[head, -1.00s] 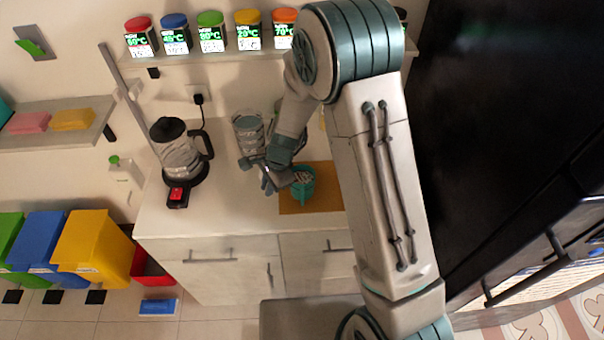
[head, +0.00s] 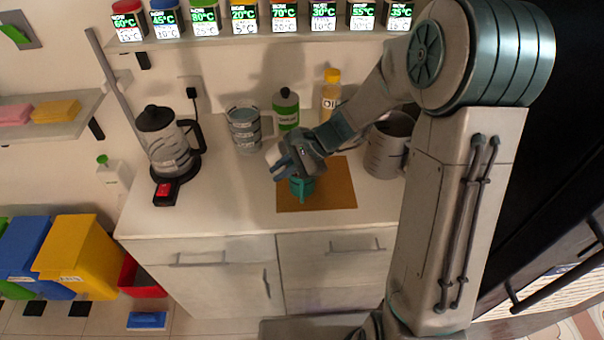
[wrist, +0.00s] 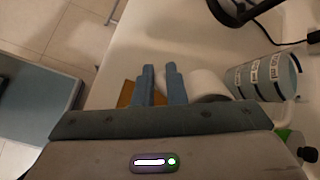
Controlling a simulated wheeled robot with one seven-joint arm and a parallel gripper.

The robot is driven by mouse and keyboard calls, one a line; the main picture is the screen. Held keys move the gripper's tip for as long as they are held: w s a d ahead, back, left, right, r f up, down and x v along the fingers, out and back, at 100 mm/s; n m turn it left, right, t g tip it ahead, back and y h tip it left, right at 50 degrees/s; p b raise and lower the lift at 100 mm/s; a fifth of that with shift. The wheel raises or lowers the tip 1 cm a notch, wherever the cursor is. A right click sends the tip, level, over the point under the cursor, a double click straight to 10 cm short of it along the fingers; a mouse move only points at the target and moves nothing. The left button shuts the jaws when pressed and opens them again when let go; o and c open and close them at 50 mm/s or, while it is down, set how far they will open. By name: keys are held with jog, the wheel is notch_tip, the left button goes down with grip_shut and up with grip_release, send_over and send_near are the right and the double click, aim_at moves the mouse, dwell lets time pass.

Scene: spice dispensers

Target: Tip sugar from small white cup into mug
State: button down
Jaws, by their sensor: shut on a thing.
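My gripper (head: 283,166) hangs just above and to the left of the teal mug (head: 302,188) and partly covers its top. The mug stands upright on a brown mat (head: 338,192). The small white cup (head: 273,152) shows pale beside my fingers in the head view. In the wrist view, the cup (wrist: 207,84) lies against the right one of my two blue fingers (wrist: 161,85). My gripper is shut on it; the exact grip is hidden. The cup looks tilted. I cannot see any sugar or the inside of the cup.
A grey banded beaker (head: 245,130) stands behind and left of the gripper. A large metal pot (head: 385,150) is at the right, a kettle (head: 168,140) at the left. The counter front is clear.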

jog(key=shift+d+f+b, duration=0.1)
jog(key=shift+f+b, duration=0.4)
jog(key=shift+b, duration=0.1)
jog(key=shift+y+b, duration=0.3)
jog(key=shift+y, duration=0.1)
jog(key=shift+r, duration=0.2)
jog(key=shift+f, duration=0.1)
jog(key=shift+f+y+b, duration=0.2)
jog(key=shift+y+b, duration=0.3)
jog(key=shift+b, duration=0.1)
jog(key=shift+d+r+y+b, duration=0.15)
jog(key=shift+r+y+b, duration=0.05)
jog(key=shift+y+b, duration=0.65)
jog(key=shift+d+r+y+b, duration=0.15)
jog(key=shift+r+y+b, duration=0.05)
jog(key=shift+y+b, duration=0.6)
jog(key=shift+d+r+y+b, duration=0.2)
jog(key=shift+d+y+b, duration=0.55)
jog(key=shift+y+b, duration=0.1)
jog(key=shift+s+d+r+t+y+b, duration=0.1)
jog(key=shift+d+t+y+b, duration=0.1)
jog(key=shift+y+b, duration=0.5)
jog(key=shift+d+r+t+y+b, duration=0.15)
jog(key=shift+y+b, duration=0.2)
jog(key=shift+y, duration=0.65)
dwell(0.3)
jog(key=shift+d+r+y, duration=0.25)
jog(key=shift+r+y, duration=0.5)
jog(key=shift+y, duration=0.25)
dwell(0.6)
